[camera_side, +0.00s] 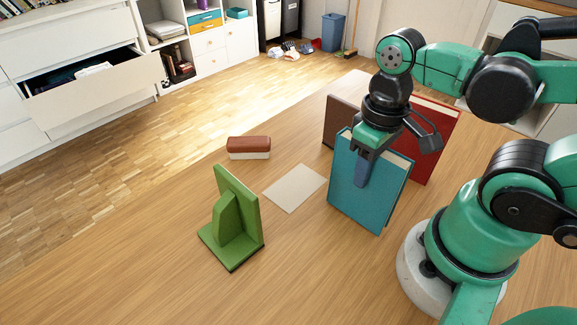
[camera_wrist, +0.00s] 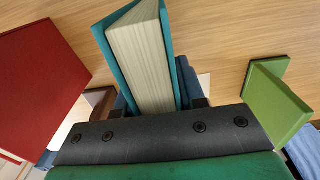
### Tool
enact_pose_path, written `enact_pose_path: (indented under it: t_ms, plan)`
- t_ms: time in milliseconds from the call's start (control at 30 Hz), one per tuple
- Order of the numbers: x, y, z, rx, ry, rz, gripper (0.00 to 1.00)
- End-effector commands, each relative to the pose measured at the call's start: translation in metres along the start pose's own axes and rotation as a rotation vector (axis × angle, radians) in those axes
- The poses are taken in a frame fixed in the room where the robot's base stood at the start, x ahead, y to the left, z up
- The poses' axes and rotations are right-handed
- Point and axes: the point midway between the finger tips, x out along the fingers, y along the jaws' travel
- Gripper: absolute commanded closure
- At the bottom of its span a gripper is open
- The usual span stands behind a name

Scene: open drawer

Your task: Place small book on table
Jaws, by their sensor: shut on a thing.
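A teal book (camera_side: 345,203) with pale pages stands upright near the middle of the wooden table (camera_side: 150,275). My gripper (camera_side: 366,165) comes down from above and is shut on the top of this book, with one blue finger across its front cover. In the wrist view the book's page edge (camera_wrist: 146,62) shows between the two fingers. Its cover faces the green side. I cannot tell whether its bottom edge touches the table or hangs just above it.
A red book (camera_side: 436,130) and a brown upright piece (camera_side: 338,120) stand behind the teal book. A green bookend (camera_side: 235,222), a beige card (camera_side: 295,187) and a wooden-backed brush (camera_side: 249,147) are on the left. The table's front left is bare. An open drawer (camera_side: 100,90) is across the room.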

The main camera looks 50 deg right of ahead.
Motion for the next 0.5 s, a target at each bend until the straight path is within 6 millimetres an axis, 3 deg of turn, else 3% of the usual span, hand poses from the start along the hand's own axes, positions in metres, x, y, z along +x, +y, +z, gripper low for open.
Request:
enact_pose_path:
  t_ms: [400, 433, 500]
  plan:
    - [0.0056, 0.0, -0.0001, 0.0, 0.0, 0.0, 1.0]
    - [0.0061, 0.0, -0.0001, 0.0, 0.0, 0.0, 0.63]
    - [0.0059, 0.0, 0.0, 0.0, 0.0, 0.0, 0.43]
